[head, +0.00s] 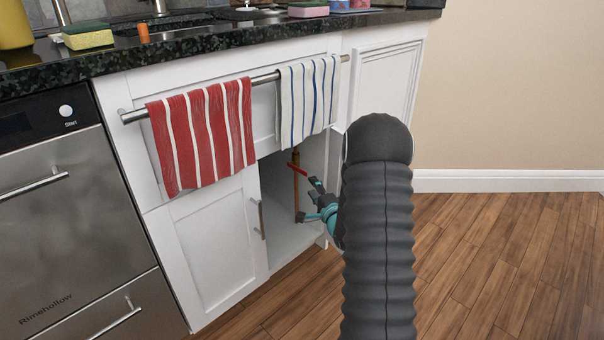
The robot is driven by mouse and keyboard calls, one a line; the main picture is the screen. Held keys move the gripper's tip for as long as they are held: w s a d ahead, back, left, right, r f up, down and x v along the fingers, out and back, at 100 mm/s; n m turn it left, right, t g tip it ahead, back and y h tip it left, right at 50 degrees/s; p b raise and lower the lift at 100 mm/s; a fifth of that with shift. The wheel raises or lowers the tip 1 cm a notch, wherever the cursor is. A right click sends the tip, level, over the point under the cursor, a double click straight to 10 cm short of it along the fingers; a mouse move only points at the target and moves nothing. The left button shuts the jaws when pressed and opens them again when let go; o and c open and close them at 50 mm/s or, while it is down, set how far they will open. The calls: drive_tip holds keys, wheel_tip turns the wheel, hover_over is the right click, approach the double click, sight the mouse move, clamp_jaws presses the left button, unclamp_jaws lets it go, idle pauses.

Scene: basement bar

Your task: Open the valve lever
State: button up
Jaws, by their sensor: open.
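The valve lever (300,168) is a small red bar on a copper pipe (297,192) inside the open cabinet under the sink. It lies roughly crosswise to the upright pipe. My gripper (312,199) is open at the cabinet opening, close to the pipe and a little below and right of the lever. It appears empty. My dark arm (377,230) hides the right side of the opening. I cannot tell how far the fingers are from the lever in depth.
A closed white cabinet door (212,240) with a metal handle stands left of the opening. A red striped towel (203,135) and a white-blue towel (308,100) hang from a bar above. A steel dishwasher (60,215) is at left. Wooden floor (500,260) is clear at right.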

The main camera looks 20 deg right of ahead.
sight(303, 173)
drive_tip(key=w, duration=1)
drive_tip(key=shift+w+d, duration=0.2)
drive_tip(key=shift+d, duration=0.05)
clamp_jaws()
